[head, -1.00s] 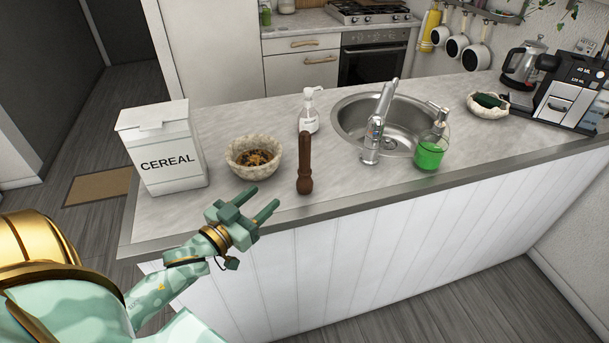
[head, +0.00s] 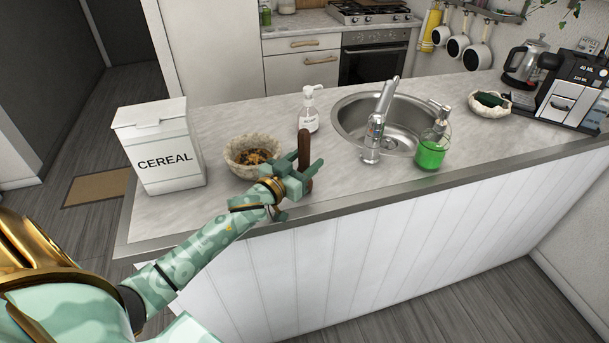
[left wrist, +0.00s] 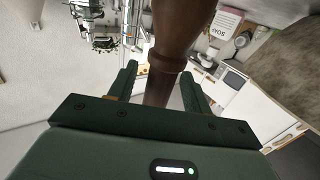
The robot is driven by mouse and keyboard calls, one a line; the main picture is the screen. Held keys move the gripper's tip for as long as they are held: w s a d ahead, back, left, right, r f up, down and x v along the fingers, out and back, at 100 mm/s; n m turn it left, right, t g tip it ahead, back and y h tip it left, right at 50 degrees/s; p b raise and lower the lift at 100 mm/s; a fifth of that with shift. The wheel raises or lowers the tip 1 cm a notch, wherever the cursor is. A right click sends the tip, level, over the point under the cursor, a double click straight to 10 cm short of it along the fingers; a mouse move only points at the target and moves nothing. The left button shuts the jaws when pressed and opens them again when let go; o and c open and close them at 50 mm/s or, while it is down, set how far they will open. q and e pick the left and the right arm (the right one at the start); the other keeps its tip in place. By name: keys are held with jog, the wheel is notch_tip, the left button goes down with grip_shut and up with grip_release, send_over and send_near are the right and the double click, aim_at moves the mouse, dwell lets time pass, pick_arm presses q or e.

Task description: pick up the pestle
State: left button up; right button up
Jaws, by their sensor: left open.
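The dark brown wooden pestle (head: 304,148) stands upright near the front edge of the counter, just right of the stone bowl. My left gripper (head: 308,178) is at the pestle's lower part, with its fingers on either side of it. In the left wrist view the pestle (left wrist: 172,50) passes between the two open green fingers (left wrist: 160,88). Whether a finger touches it I cannot tell. The pestle's lower end is partly hidden by the gripper in the head view. My right gripper is not in view.
A stone bowl (head: 240,160) with brown contents stands close to the left of the gripper. A cereal box (head: 165,160) is farther left. A soap bottle (head: 308,120) stands behind the pestle. A sink (head: 350,112), tap (head: 376,130) and green soap dispenser (head: 430,154) are to the right.

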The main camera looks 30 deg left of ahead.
pick_arm(q)
grip_shut()
jog(key=shift+r, duration=0.1)
